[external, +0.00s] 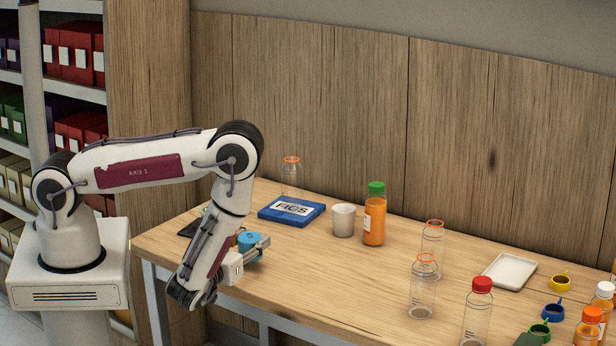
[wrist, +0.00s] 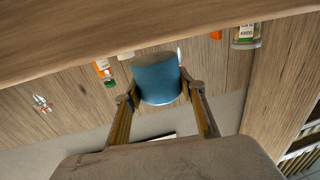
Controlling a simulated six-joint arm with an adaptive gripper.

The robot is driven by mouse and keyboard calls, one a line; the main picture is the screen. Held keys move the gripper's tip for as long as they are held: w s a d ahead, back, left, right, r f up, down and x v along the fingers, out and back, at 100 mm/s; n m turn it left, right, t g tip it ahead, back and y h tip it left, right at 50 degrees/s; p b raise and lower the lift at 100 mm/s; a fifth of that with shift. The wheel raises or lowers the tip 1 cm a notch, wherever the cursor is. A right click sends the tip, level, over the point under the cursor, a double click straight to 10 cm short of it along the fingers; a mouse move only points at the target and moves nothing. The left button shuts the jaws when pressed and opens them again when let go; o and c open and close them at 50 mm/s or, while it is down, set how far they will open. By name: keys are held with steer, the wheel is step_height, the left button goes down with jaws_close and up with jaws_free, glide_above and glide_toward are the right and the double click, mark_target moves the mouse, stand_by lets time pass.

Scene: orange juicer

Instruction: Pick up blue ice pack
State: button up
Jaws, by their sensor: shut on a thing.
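The blue ice pack shows as a short, rounded blue block (external: 249,239) at the left end of the table in the external view. It also shows large in the wrist view (wrist: 157,78). My gripper (external: 252,255) is shut on it, with one finger on each side in the wrist view. In the external view the gripper points right, and its finger covers the lower part of the block. I cannot tell whether the block touches the table.
A flat blue labelled box (external: 291,211) lies behind my gripper, with a clear bottle (external: 291,178) by it. A white cup (external: 343,220) and an orange juice bottle (external: 375,218) stand to the right. A white tray (external: 508,270) and several bottles are further right. The table's middle front is clear.

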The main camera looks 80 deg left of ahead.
mark_target(251, 236)
steer(key=shift+r, duration=3.6)
steer(key=shift+w, duration=0.1)
